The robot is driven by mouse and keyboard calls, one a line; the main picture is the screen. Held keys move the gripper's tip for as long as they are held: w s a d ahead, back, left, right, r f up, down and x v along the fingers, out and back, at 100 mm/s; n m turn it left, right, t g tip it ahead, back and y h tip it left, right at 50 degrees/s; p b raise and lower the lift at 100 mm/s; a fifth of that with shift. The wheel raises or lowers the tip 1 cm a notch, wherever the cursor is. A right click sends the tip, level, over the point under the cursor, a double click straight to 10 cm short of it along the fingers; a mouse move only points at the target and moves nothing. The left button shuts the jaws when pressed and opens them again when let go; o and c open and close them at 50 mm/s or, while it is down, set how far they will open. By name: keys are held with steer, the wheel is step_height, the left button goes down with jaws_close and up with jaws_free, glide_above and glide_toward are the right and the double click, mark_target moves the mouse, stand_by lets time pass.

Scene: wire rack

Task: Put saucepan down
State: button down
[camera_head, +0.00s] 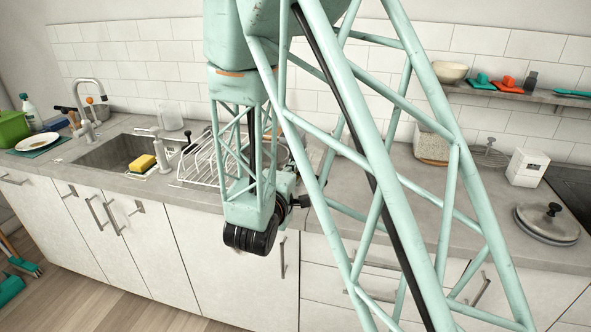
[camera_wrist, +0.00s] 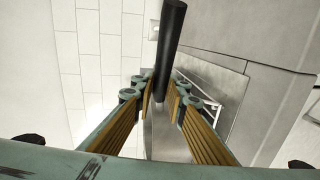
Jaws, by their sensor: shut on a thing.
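In the wrist view, my gripper (camera_wrist: 161,97) is shut around the dark round handle of the saucepan (camera_wrist: 172,38). The handle rises between the two yellow-padded fingers and sticks out past them towards the top. A grey metal surface shows below between the fingers; I cannot tell if it is part of the saucepan. The saucepan's bowl is not clearly seen. In the head view, my arm hides the gripper and the saucepan. The white wire dish rack (camera_head: 199,166) stands on the counter, partly behind my arm.
The sink (camera_head: 118,152) with a yellow sponge (camera_head: 141,163) beside it lies left of the rack. A round lid (camera_head: 547,222) and a white box (camera_head: 527,167) are at the right. The grey counter (camera_head: 455,215) is fairly clear right of my arm. A shelf with small items hangs above.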

steer(key=c, duration=2.5)
jaws_free()
steer(key=shift+r, duration=0.1)
steer(key=shift+r+p, duration=0.45)
steer(key=shift+r, duration=4)
steer(key=shift+s, duration=0.1)
steer(key=v, duration=1.1)
steer(key=shift+s, duration=0.35)
steer(key=shift+a+r, duration=0.15)
steer(key=shift+r, duration=0.05)
